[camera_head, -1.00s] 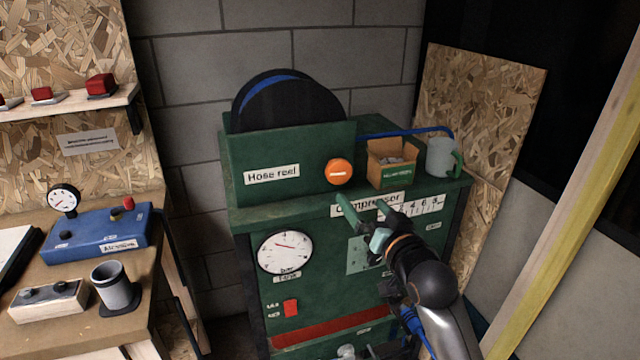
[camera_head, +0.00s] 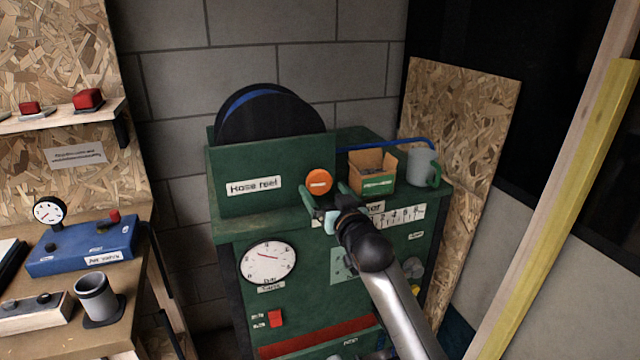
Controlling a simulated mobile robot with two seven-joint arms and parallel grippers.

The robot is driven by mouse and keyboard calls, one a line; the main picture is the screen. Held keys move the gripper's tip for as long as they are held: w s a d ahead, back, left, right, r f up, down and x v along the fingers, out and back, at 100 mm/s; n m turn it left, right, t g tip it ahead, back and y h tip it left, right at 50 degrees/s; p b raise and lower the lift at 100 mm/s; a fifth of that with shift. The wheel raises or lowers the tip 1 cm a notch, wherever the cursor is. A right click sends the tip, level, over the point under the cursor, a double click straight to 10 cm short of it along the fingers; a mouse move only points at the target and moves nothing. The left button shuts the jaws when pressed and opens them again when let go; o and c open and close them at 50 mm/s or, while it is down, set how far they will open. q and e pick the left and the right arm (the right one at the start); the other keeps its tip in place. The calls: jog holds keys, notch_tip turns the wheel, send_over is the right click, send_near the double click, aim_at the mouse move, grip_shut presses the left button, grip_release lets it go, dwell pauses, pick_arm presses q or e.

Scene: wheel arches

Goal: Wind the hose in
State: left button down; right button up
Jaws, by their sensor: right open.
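The hose reel (camera_head: 268,118) is a dark drum with a blue band, standing behind a green panel labelled "Hose reel" (camera_head: 253,187) on top of the green compressor. An orange round knob (camera_head: 318,181) sits at the right of this panel. A blue hose (camera_head: 385,144) runs from behind the panel to the right, bending down near a mug. My right gripper (camera_head: 324,193) has green fingers, open, one on each side of the knob's lower part in the picture. I cannot tell whether they touch it. My left gripper is out of view.
A cardboard box (camera_head: 372,172) and a grey mug (camera_head: 422,167) with a green handle stand on the compressor, right of my gripper. A pressure dial (camera_head: 268,262) and a red switch (camera_head: 275,318) are on its front. A workbench with a blue instrument (camera_head: 85,246) stands at left.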

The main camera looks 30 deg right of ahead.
aim_at(320, 185)
jog(key=shift+x, duration=1.7)
jog(key=c, duration=1.3)
jog(key=shift+r+m+p, duration=0.2)
jog(key=shift+m+p, duration=0.75)
jog(key=shift+m, duration=0.05)
jog(key=shift+f+m, duration=0.15)
jog(key=shift+m, duration=0.45)
jog(key=o, duration=1.3)
